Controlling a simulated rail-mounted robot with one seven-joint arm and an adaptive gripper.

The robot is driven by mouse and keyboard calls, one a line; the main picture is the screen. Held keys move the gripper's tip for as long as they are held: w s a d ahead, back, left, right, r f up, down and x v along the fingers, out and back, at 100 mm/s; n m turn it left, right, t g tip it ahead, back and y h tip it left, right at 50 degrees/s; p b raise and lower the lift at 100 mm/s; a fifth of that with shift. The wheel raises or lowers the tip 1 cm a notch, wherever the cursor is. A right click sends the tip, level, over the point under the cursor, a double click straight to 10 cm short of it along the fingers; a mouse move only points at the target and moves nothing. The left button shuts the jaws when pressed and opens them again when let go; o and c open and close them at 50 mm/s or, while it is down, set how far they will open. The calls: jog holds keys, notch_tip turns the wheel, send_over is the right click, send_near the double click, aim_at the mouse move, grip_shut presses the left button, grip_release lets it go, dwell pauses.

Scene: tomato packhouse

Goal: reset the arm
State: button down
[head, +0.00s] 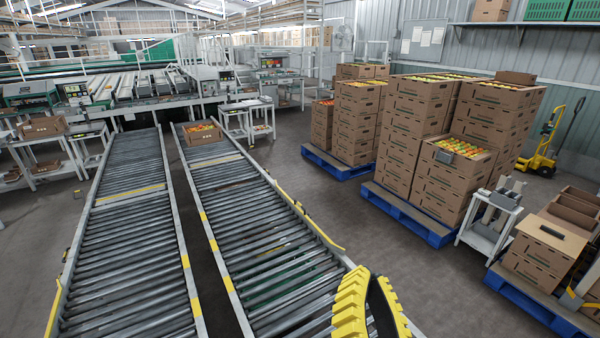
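My gripper (372,276) shows at the bottom of the head view, right of centre. Its two ribbed yellow fingers with dark inner sides point up and away, over the near right edge of the right roller conveyor (255,240). The fingertips are close together, and I cannot tell whether a gap lies between them. No object shows at the fingertips. The rest of my arm is out of view below.
A left roller conveyor (125,260) runs alongside, empty. A carton of tomatoes (204,133) sits at the right conveyor's far end. Stacked cartons (410,135) stand on blue pallets (405,212) to the right. A small white stand (490,225) is near them. Grey floor is clear between.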

jog(key=s+r+n+t+p, duration=0.1)
jog(key=s+r+n+p, duration=0.1)
jog(key=r+p, duration=1.1)
jog(key=s+a+r+n+t+y+p, duration=0.1)
jog(key=r+n+p, duration=0.4)
jog(key=r+p, duration=0.8)
notch_tip(320, 180, up, 6)
jog(key=shift+s+r+t, duration=0.15)
jog(key=shift+s+t, duration=0.25)
jog(key=shift+s, duration=0.3)
jog(key=shift+a, duration=0.1)
